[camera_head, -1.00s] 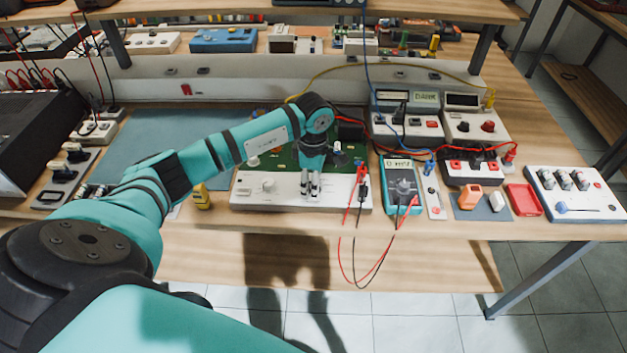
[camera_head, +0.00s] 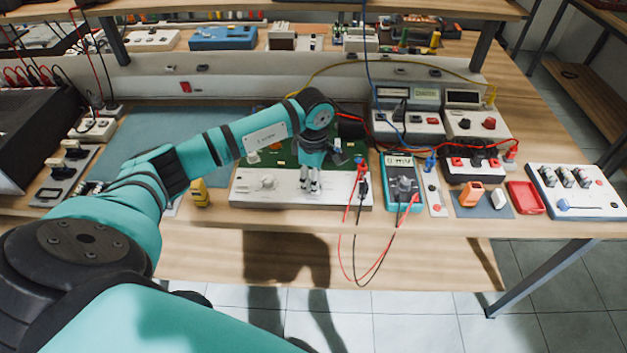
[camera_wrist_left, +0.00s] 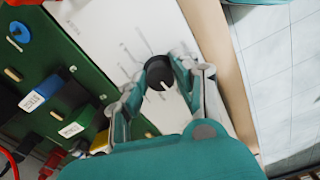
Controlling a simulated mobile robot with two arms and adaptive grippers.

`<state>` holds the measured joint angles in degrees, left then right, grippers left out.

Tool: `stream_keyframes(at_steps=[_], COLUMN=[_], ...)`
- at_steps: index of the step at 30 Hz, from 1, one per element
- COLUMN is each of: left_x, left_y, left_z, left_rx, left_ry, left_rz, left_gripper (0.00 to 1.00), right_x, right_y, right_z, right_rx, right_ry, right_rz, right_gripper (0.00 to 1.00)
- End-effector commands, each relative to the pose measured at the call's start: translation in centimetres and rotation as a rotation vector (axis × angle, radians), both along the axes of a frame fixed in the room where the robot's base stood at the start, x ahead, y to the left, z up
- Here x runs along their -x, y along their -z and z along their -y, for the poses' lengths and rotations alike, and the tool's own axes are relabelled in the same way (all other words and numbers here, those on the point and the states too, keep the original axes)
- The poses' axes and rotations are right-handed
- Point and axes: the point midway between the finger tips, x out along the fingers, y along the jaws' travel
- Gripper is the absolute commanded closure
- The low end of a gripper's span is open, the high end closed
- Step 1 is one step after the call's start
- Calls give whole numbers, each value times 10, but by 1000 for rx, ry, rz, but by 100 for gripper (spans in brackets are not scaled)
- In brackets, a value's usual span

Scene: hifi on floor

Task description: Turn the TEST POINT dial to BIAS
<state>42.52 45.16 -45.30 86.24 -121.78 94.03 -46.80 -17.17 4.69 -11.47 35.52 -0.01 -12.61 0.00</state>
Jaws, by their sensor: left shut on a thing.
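A white panel (camera_head: 240,198) lies along the front of the bench, with a green circuit board (camera_head: 284,155) behind it. My left gripper (camera_head: 311,184) points down at the right part of this panel. In the left wrist view, its fingers (camera_wrist_left: 162,84) are shut on a dark round dial (camera_wrist_left: 158,72) with a white pointer line. Short printed marks lie on the white panel (camera_wrist_left: 118,32) around the dial, too small and blurred to read. A second, pale knob (camera_head: 267,182) sits further left on the panel. My right gripper is not in view.
A teal multimeter (camera_head: 403,188) stands right of the panel, with red and black leads (camera_head: 382,255) hanging over the bench edge. A yellow object (camera_head: 200,193) lies left of the panel. A blue-grey mat (camera_head: 165,135) is mostly clear.

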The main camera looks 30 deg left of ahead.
Motion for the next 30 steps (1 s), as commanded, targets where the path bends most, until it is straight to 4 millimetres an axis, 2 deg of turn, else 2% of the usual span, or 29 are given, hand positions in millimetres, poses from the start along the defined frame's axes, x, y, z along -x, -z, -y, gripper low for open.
stream_keyframes(at_steps=[1, 15, 24, 30], left_x=[-1, -1, -1, 0], left_y=[3, 3, 1, 0], left_z=[-1, -1, -1, 0], left_rx=[-1, -1, -1, 0], left_ry=[26, 386, 556, 611], left_rz=[2, 4, 3, 2], left_gripper=[100, 100, 100, 100], right_x=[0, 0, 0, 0], right_y=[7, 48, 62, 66], right_z=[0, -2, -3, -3], right_rx=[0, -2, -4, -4], right_ry=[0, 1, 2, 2], right_rz=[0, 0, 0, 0], right_gripper=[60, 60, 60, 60])
